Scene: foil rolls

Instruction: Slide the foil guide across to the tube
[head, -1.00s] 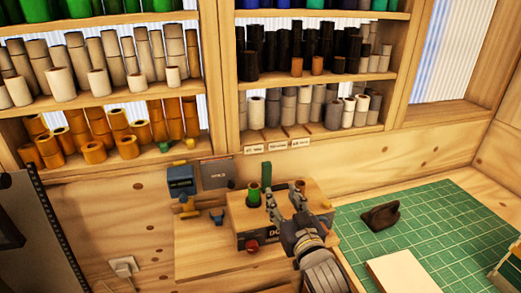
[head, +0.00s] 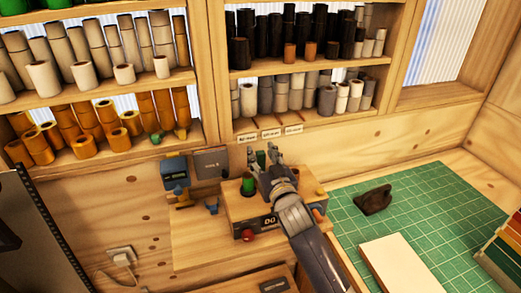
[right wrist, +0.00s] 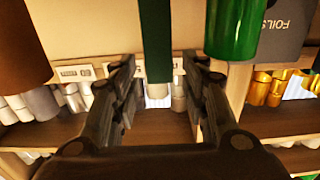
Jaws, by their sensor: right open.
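A dark green upright bar (head: 261,158), which looks like the foil guide, stands at the back of the wooden box (head: 238,211). In the right wrist view the bar (right wrist: 154,40) hangs between my fingertips with gaps on both sides. My right gripper (head: 263,164) is open over the box, and its arm hides part of the box top. A bright green tube (head: 248,186) stands just left of the gripper; it also shows in the right wrist view (right wrist: 232,30). A brown tube (right wrist: 22,42) is at the other side in that view. My left gripper is out of view.
Shelves of foil rolls (head: 100,130) stand behind the box. A blue device (head: 175,172) and a dark sign (head: 211,162) are left of it. A red button (head: 247,236) is on its front. To the right, a green cutting mat (head: 420,215) holds a dark brown object (head: 373,199).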

